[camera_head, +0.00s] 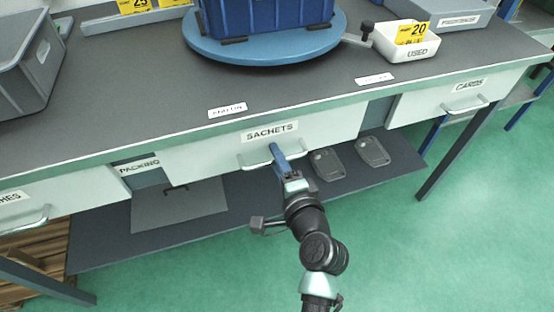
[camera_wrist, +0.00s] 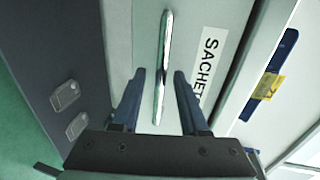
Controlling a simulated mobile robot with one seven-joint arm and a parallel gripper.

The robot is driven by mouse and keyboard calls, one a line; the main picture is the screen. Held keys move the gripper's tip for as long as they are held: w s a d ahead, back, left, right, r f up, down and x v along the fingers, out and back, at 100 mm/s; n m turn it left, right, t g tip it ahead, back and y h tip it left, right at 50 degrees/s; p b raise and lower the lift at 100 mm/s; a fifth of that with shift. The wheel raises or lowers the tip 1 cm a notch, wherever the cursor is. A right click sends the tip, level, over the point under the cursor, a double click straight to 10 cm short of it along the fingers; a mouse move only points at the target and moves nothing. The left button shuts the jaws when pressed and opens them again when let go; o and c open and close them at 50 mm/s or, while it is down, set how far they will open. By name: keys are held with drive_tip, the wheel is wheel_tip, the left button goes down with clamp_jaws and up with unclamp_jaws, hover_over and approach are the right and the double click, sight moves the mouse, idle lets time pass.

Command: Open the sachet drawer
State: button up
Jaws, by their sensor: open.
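The sachet drawer (camera_head: 325,130) is a pale front labelled SACHETS under the bench top, and it looks closed. Its bar handle (camera_head: 256,164) is metal and runs along the front below the label. My gripper (camera_head: 274,148) is at the handle, near its middle. In the wrist view the open fingers (camera_wrist: 159,74) lie on either side of the handle (camera_wrist: 164,50), with a gap on each side. The SACHETS label (camera_wrist: 207,68) is right of the handle there. I cannot tell exactly how deep the handle sits between the fingers.
A CARDS drawer (camera_head: 440,105) is to the right. A PACKING label (camera_head: 139,165) marks an opening to the left. A lower shelf (camera_head: 110,245) carries flat grey items. A blue bin (camera_head: 265,18) on a round turntable (camera_head: 262,50) and a white USED tray (camera_head: 390,45) stand on the bench. The green floor in front is clear.

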drive_tip(key=shift+w, duration=0.2)
clamp_jaws()
idle(1.4)
